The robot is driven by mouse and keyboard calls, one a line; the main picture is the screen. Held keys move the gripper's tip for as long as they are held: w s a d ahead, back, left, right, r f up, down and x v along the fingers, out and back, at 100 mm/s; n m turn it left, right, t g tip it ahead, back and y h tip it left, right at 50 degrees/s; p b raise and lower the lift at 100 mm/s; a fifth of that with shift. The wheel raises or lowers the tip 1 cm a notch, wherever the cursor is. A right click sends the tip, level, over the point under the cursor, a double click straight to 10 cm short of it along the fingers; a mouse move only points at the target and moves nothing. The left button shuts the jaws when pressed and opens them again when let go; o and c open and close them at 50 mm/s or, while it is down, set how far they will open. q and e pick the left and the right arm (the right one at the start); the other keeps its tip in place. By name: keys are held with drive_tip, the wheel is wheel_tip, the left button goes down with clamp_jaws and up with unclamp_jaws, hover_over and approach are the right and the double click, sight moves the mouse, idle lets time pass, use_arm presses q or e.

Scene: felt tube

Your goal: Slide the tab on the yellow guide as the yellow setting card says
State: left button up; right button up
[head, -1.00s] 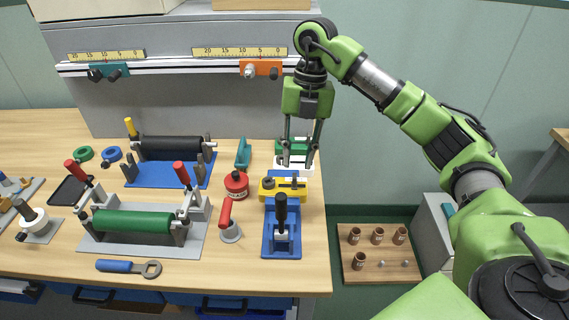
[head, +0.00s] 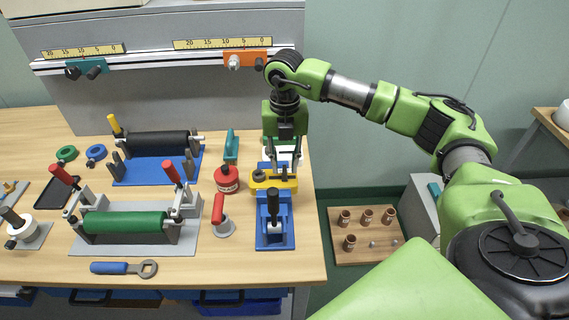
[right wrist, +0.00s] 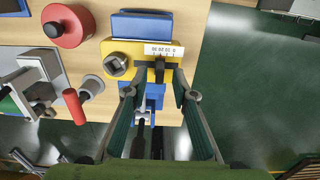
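The yellow guide (head: 274,182) sits on a blue base near the bench's right edge. In the right wrist view the guide (right wrist: 112,46) carries a white scale strip (right wrist: 160,49), upside down, with figures too small to read surely. A dark tab (right wrist: 160,69) stands just below the strip. My right gripper (head: 277,176) is over the guide, pointing down. Its fingers are apart in the right wrist view (right wrist: 160,94), one to each side of the tab's line, with nothing held. I cannot make out a yellow setting card. My left gripper is not in view.
A blue fixture with a black handle (head: 273,205) stands just in front of the guide. A red round pot (head: 227,180) and a red-handled tool (head: 218,208) are to its left. Rollers fill the left bench. The bench edge drops off at right.

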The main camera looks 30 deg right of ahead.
drive_tip(key=shift+f, duration=1)
clamp_jaws()
drive_tip(key=shift+d, duration=0.1)
drive_tip(key=shift+s+d+f+b, duration=0.1)
drive_tip(key=shift+d+b, duration=0.1)
drive_tip(key=shift+b, duration=0.1)
drive_tip(key=shift+s+d, duration=0.15)
unclamp_jaws()
